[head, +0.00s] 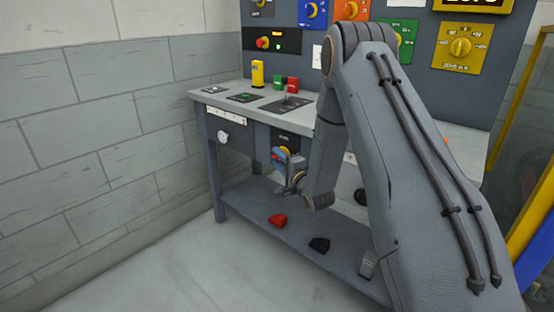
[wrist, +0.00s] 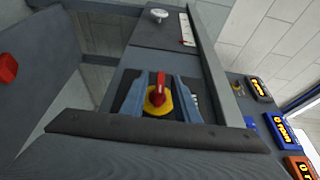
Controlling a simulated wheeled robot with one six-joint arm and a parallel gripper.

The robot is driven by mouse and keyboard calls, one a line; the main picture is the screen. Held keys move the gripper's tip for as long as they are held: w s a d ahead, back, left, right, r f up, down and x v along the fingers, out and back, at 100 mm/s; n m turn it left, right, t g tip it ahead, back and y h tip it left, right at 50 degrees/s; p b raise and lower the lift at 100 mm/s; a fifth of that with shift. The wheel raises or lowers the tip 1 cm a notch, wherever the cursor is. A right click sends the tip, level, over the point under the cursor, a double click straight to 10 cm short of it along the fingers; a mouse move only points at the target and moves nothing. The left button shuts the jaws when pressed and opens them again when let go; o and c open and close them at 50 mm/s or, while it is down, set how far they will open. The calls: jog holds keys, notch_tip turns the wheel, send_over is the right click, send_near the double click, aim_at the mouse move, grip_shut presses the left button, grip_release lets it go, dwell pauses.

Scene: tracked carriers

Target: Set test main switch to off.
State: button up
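A rotary switch with a red handle on a yellow disc (wrist: 158,98) sits on a dark panel on the bench front. In the wrist view its red handle lies about along the picture's vertical. My gripper (wrist: 160,90) is open, with one blue-grey finger on each side of the handle and a visible gap to it on both sides. In the head view my gripper (head: 286,172) is at this front panel, and a bit of the yellow disc (head: 286,151) shows beside it. My arm and gripper partly cover the switch there. I cannot read its label.
A white knob (head: 223,137) is on the bench front to the left. Another red and yellow switch (head: 264,43) is on the upright board. The benchtop (head: 222,88) holds a yellow block (head: 257,74). A red object (head: 278,221) and a black one (head: 319,244) lie on the lower shelf.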

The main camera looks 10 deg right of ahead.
jog(key=shift+w+a, duration=0.1)
jog(key=shift+w, duration=0.2)
grip_shut()
